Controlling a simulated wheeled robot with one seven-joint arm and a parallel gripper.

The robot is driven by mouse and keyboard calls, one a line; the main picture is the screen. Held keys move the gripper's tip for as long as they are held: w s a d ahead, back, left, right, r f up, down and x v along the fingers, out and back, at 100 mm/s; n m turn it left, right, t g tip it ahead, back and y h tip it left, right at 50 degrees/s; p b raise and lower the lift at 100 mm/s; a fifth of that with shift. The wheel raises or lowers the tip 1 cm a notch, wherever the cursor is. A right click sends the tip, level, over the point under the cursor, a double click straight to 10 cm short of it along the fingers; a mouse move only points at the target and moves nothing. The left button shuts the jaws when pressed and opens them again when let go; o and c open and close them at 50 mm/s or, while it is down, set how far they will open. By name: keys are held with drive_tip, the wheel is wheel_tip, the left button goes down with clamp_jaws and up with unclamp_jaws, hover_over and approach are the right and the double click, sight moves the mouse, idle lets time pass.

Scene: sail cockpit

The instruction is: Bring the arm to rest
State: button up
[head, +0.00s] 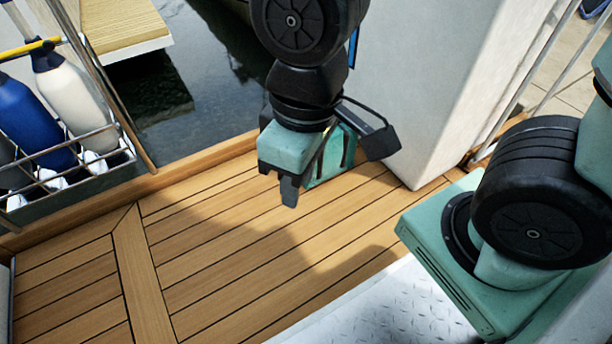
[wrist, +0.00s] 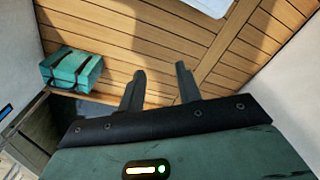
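My gripper (head: 290,188) hangs from the arm above the teak deck, pointing down, in the upper middle of the head view. In the wrist view its two dark fingers (wrist: 160,72) stand apart with nothing between them; only bare planks show beyond. The gripper is open and empty. My arm comes down from the top of the head view, and another part of it shows at the right.
A teal box with dark straps (wrist: 72,68) rests on the deck near its edge; it shows partly behind my gripper in the head view (head: 333,160). White and blue fenders (head: 70,95) stand in a rail rack at left. A white wall (head: 420,90) rises at right. Front-left deck is clear.

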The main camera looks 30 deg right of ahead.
drive_tip(key=shift+s+d+r, duration=0.1)
drive_tip(key=shift+s+r, duration=0.15)
drive_tip(key=shift+s, duration=0.5)
wheel_tip(320, 180, up, 50)
drive_tip(key=p, duration=4.9)
drive_tip(key=shift+f+p, duration=0.15)
drive_tip(key=shift+p, duration=0.2)
drive_tip(key=shift+d, duration=0.15)
